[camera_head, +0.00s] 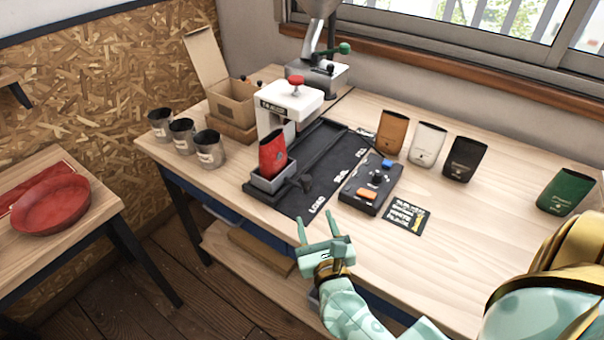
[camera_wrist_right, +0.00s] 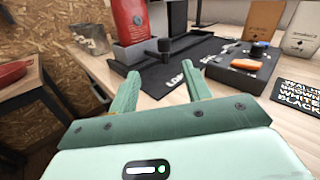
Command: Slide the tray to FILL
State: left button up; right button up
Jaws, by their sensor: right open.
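The grey tray (camera_head: 272,185) sits at the near-left end of the black track mat (camera_head: 335,160), beside the LOAD lettering. A red bag (camera_head: 273,153) stands upright in it. The other mat labels are too small to read surely. My right gripper (camera_head: 324,230) is open and empty, near the table's front edge, apart from the tray and knob. Its fingers (camera_wrist_right: 163,80) point towards the mat in the wrist view. My left gripper is not in view.
A white press (camera_head: 290,97) stands over the track's left side; a grinder-like machine (camera_head: 318,75) is behind. A control box (camera_head: 370,188) and black card (camera_head: 407,217) lie right of the mat. Several metal cups (camera_head: 208,150) stand left. Several bags (camera_head: 427,143) stand at the back right.

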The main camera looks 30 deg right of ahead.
aim_at(306, 176)
jog(key=shift+w+d+r+m+h, duration=0.15)
jog(key=shift+d+m+h, duration=0.2)
jog(key=shift+m, duration=0.65)
jog(key=x, duration=1.4)
jog(key=shift+w+f, duration=0.15)
jog(key=shift+f, duration=0.25)
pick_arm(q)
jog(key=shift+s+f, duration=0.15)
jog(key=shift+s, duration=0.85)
pick_arm(e)
jog(key=shift+w+d, duration=0.2)
jog(key=shift+w, duration=0.2)
grip_shut()
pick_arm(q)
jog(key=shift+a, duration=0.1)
pick_arm(e)
jog(key=shift+d, duration=0.1)
